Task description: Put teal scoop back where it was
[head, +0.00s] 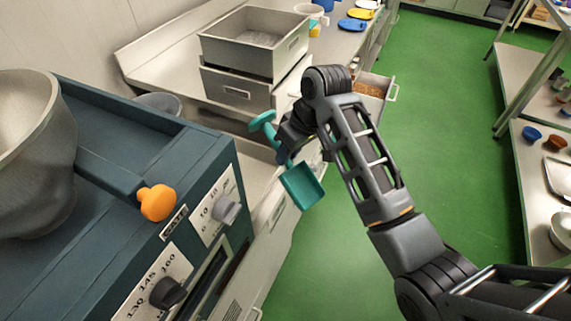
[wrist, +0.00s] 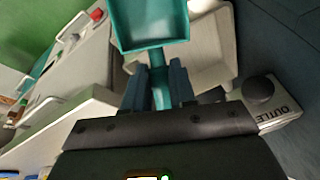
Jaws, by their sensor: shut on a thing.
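The teal scoop (head: 301,184) is held in the air by my gripper (head: 288,148) in the head view, just beyond the right end of the dark blue machine. Its pan hangs down toward the lower right and its handle end sticks out at the upper left of the gripper. In the wrist view the scoop (wrist: 150,24) points away at the top, and my gripper's fingers (wrist: 158,86) are shut on its handle. I cannot tell from these frames which spot it came from.
The dark blue machine (head: 110,135) with an orange knob (head: 157,202) and a metal kettle (head: 30,145) fills the left. A steel bin (head: 254,42) stands on the counter behind. An open drawer (head: 372,90) holds brown bits. Green floor (head: 440,150) is clear; shelves (head: 540,160) stand right.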

